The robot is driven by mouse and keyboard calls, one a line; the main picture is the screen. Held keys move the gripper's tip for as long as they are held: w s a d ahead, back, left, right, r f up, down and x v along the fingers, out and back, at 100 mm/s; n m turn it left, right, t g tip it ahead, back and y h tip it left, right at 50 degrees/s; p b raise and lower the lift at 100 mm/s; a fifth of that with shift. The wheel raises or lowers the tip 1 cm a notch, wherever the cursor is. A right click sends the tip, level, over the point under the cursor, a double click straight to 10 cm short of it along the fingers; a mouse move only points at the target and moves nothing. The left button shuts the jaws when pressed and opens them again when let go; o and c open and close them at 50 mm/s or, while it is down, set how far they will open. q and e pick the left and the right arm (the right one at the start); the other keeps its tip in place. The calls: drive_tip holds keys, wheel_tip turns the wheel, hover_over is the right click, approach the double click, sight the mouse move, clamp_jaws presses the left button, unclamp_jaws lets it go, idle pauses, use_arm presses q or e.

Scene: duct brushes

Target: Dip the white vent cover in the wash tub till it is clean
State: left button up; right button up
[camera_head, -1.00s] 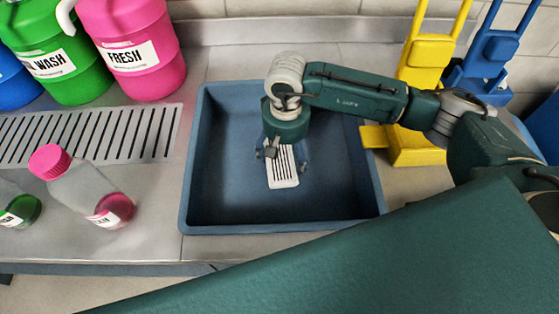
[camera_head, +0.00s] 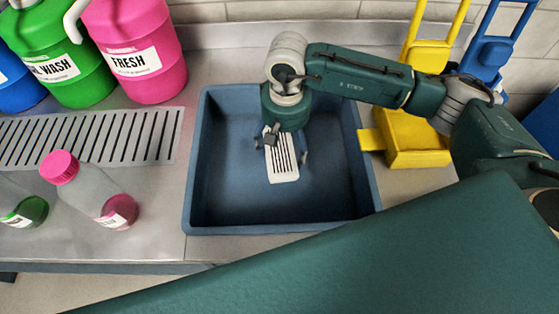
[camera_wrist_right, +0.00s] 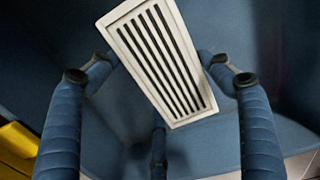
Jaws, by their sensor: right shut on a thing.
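The white vent cover (camera_head: 283,166) is a slotted rectangle with dark gaps. It is in my right gripper (camera_head: 287,150), over the blue-grey wash tub (camera_head: 215,219) and within its rim. In the right wrist view the cover (camera_wrist_right: 156,62) hangs tilted between the blue padded fingers, which are closed on it. Its visible face looks white, with no clear dirt. I cannot tell whether its lower end touches liquid or the tub floor. My left gripper is out of view.
Pink (camera_head: 136,50) and green (camera_head: 68,60) jugs stand at the back left behind a slotted drain (camera_head: 90,138). A clear pink-capped bottle (camera_head: 92,190) stands left of the tub. A yellow stand (camera_head: 415,140) and a blue one (camera_head: 482,62) are on the right.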

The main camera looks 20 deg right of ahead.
sight(285, 146)
drive_tip(key=shift+r+p, duration=1.6)
drive_tip(key=shift+r, duration=3.3)
drive_tip(key=shift+r+p, duration=0.6)
drive_tip(key=shift+r, duration=1.4)
